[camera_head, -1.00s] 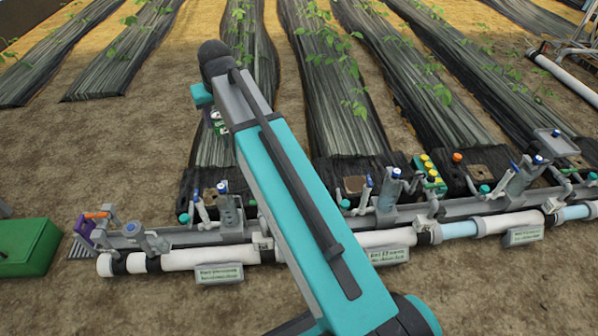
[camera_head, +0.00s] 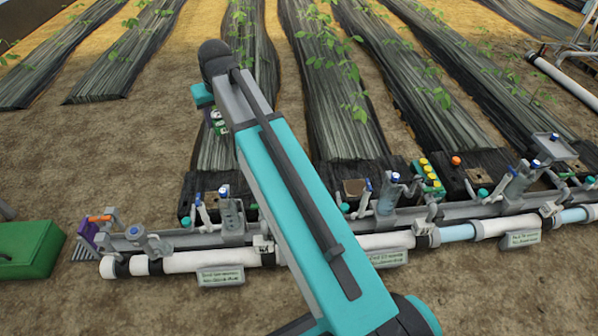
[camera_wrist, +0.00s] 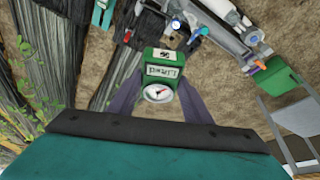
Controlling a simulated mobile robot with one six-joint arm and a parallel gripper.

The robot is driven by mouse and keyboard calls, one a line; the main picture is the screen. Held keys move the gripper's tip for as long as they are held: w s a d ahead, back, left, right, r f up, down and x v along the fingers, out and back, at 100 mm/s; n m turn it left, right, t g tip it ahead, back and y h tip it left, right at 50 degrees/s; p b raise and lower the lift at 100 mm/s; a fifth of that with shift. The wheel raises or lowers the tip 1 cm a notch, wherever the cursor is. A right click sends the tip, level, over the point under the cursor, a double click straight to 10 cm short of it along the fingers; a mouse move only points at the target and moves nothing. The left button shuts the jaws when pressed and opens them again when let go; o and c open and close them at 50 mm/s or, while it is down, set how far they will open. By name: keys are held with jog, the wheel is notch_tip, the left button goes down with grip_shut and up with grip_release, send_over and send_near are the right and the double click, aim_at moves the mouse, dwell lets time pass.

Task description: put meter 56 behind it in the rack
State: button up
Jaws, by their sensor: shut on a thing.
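In the wrist view, my gripper (camera_wrist: 158,102) has its two dark purple fingers on either side of a green meter (camera_wrist: 165,75). The meter has a round white dial with a red needle and a pale label with lettering that is too small to read surely. It is held above bare soil. In the head view, a small green and white thing (camera_head: 216,121) shows beside my arm, probably the held meter; my arm hides the rest. A green rack-like holder with several yellow tops (camera_head: 428,176) stands behind the pipe line; I cannot tell if it is the task's rack.
A white pipe line (camera_head: 385,241) with valves and signs runs across the front. A green box (camera_head: 28,249) lies at the left and also shows in the wrist view (camera_wrist: 278,86). Black-covered plant rows (camera_head: 330,110) extend behind. Bare soil lies left of my arm.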

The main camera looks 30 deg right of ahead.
jog(key=s+r, duration=0.8)
dwell(0.4)
